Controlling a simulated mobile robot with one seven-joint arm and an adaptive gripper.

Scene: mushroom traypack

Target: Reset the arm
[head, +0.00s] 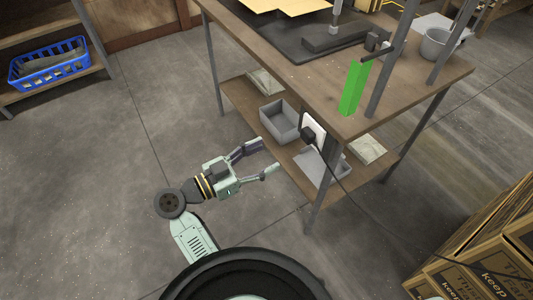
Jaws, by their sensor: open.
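My gripper (268,160) is in the head view, left of the middle, at the end of my arm. Its two fingers are spread apart and point to the upper right, towards the workbench. Nothing is between the fingers. My arm is bent, with the gripper held out over the grey floor, close to the front edge of the bench's lower shelf (240,98). I cannot tell from this view how high it is or whether it overlaps the shelf.
The wooden workbench (300,75) has metal legs and a bright green block (353,88) at its edge. A grey bin (281,121) sits on its lower shelf. Cardboard boxes (490,255) stand lower right. A blue basket (48,64) is upper left. The left floor is clear.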

